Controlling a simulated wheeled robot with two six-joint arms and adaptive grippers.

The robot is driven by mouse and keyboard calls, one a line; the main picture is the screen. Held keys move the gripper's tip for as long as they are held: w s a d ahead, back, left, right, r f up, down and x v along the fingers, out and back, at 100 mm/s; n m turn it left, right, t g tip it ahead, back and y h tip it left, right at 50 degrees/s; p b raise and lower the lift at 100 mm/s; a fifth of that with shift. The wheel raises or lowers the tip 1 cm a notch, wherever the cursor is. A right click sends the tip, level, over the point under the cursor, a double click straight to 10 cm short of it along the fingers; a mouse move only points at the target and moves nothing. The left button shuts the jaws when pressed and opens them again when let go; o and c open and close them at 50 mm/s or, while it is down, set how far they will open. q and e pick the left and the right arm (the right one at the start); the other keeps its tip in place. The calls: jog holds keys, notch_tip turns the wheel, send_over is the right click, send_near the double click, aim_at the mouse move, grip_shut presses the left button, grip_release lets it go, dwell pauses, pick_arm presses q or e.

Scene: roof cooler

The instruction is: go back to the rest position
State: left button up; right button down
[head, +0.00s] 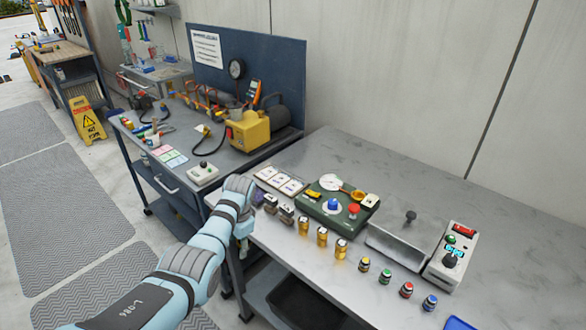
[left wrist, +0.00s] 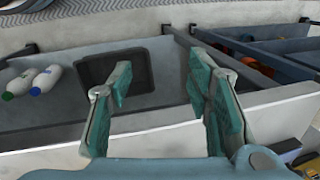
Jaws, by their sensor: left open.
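My left arm comes in from the bottom left in the head view, and its wrist is bent at the near left edge of the grey bench (head: 490,225). My left gripper (head: 243,246) hangs down there, partly hidden by the arm. In the left wrist view the left gripper (left wrist: 158,80) is open, its two teal-padded fingers apart with nothing between them. Below it show the bench's lower shelf with a dark bin (left wrist: 140,75) and two white bottles (left wrist: 40,78). My right gripper is in neither view.
On the bench are a green device (head: 335,212), several gold cylinders (head: 322,236), several small coloured-top jars (head: 406,290), a metal tray (head: 397,246) and a control box (head: 450,255). A cart (head: 165,190) with a yellow machine (head: 248,130) stands left. A yellow floor sign (head: 88,122) stands beyond.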

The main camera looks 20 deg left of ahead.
pick_arm(q)
jog(key=s+d+f+n, duration=0.1)
jog(key=s+d+f, duration=0.1)
jog(key=s+f, duration=1.05)
jog(key=s+d+f+n, duration=0.1)
jog(key=s+d+f, duration=0.1)
jog(key=s+f, duration=1.05)
jog(key=s+d+f+n, duration=0.1)
jog(key=s+f, duration=0.2)
jog(key=s, duration=0.4)
jog(key=s+d+f+n+h, duration=0.1)
jog(key=s+f, duration=0.2)
jog(key=s, duration=0.4)
jog(key=s+d+f+n, duration=0.1)
jog(key=s+f, duration=0.2)
jog(key=s, duration=0.5)
jog(key=shift+d+t, duration=0.25)
jog(key=shift+t, duration=0.15)
